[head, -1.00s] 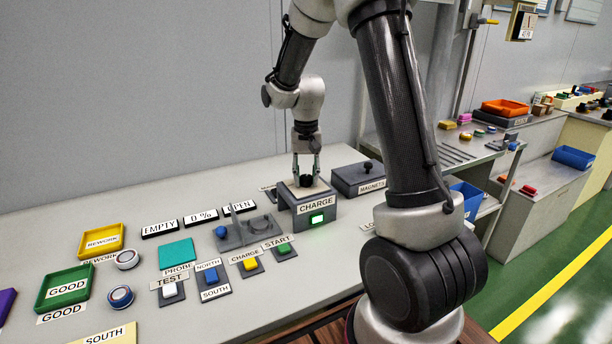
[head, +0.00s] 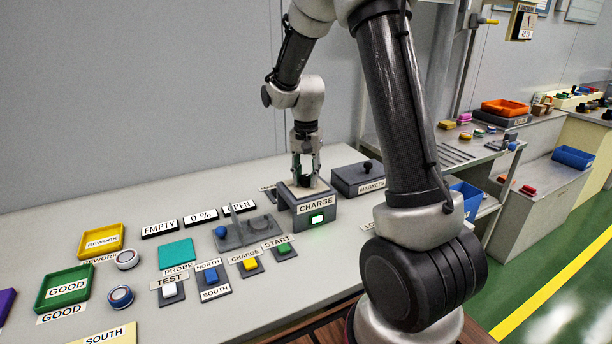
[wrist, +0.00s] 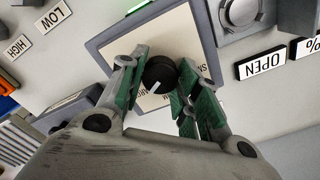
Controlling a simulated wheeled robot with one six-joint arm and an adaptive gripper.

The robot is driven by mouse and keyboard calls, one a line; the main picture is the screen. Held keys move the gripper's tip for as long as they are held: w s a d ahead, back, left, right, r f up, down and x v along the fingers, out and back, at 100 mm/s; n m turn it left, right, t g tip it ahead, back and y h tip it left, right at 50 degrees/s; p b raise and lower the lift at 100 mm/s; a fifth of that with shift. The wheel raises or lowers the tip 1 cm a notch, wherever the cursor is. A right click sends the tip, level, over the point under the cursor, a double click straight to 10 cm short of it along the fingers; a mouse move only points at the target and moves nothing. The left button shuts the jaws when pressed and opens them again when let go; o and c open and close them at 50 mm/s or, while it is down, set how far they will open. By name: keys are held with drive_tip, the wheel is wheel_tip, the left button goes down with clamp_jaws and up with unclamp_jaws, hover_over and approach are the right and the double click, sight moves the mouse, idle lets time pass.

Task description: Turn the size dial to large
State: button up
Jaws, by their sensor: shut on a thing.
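The size dial (wrist: 159,74) is a round black knob with a white pointer line, on a cream plate (wrist: 185,40) with a grey frame in the wrist view. The pointer slants toward the lower left of that view. Printed words on the plate are partly hidden by my fingers, so I cannot read which one it points at. My gripper (wrist: 160,88), with green finger pads, is shut on the dial, one finger at each side.
A grey MAGNETS box (head: 358,178) with a black knob stands just right of the stand. A grey fixture (head: 245,228) and several buttons lie to its left. A lit green indicator (head: 316,218) is on the stand's front. The bench's far left back is bare.

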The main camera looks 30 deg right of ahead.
sight(306, 176)
drive_tip(key=o, duration=1)
drive_tip(key=shift+o, duration=0.2)
wheel_tip(306, 176, up, 12)
drive_tip(key=s+r+n+t, duration=0.2)
drive_tip(key=s+n, duration=0.2)
drive_tip(key=s, duration=0.9)
drive_tip(key=s+r+n+t, duration=0.2)
drive_tip(key=s+r+n, duration=0.1)
drive_tip(key=s, duration=1)
drive_tip(key=shift+s+r+n, duration=0.3)
drive_tip(key=shift+s+n, duration=0.1)
drive_tip(key=shift+n, duration=0.3)
